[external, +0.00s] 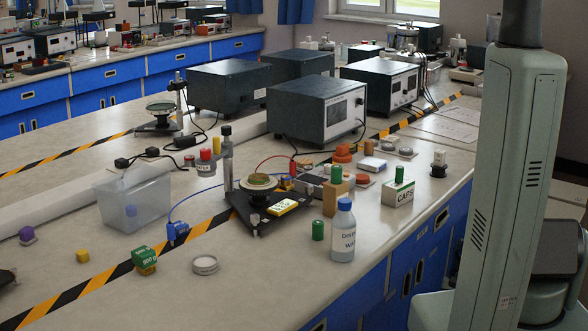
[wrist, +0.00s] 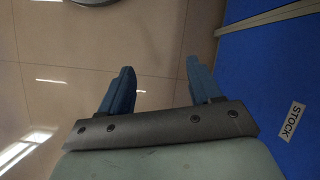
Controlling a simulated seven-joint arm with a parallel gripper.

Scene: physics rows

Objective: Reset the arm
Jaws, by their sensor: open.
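My gripper (wrist: 160,82) shows in the wrist view with its two blue fingers spread wide apart. It is open, and nothing is between the fingers. Behind them is a shiny tiled floor (wrist: 165,30). My gripper cannot be made out in the external view, where a pale green-grey part of my arm fills the right side in front of the bench edge.
A blue panel (wrist: 270,95) with a STOCK label (wrist: 292,121) stands right of the fingers. The lab bench (external: 270,285) holds a clear bin (external: 135,203), a water bottle (external: 343,232), a CAPS box (external: 398,193) and several instruments.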

